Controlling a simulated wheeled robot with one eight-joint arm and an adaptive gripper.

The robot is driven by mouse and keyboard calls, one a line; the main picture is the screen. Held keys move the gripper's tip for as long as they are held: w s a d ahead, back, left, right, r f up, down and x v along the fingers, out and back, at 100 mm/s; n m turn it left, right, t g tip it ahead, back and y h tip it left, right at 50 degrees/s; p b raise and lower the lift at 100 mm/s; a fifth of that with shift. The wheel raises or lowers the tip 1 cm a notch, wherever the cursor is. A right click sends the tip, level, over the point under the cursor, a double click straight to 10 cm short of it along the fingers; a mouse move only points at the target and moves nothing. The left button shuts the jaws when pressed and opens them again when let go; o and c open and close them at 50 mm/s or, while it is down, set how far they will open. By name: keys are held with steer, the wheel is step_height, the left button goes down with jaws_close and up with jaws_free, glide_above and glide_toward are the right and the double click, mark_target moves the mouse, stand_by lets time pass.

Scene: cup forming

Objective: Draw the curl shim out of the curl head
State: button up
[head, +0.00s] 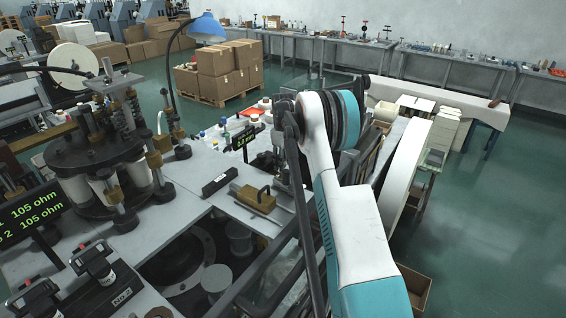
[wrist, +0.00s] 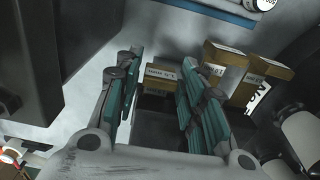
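In the wrist view my gripper (wrist: 158,72) has its two teal-padded fingers spread apart. A small tan block with a printed label (wrist: 162,76) shows in the gap between them, with a dark part below it. This may be the curl shim in the curl head, but the label is too small to read surely. Space shows between the left finger and the block; I cannot tell whether the right finger touches it. In the head view my arm hides the gripper and whatever is in front of it.
More labelled tan blocks (wrist: 225,65) stand right of the fingers, close by. A large dark housing (wrist: 70,50) fills the upper left of the wrist view.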

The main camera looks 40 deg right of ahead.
steer(key=shift+c, duration=0.6)
jaws_close()
steer(key=s, duration=0.1)
steer(key=s+d+b, duration=0.1)
steer(key=s, duration=0.1)
steer(key=shift+s+d, duration=0.15)
steer(key=shift+s, duration=0.15)
steer(key=shift+o, duration=0.6)
jaws_free()
step_height(320, 180, up, 12)
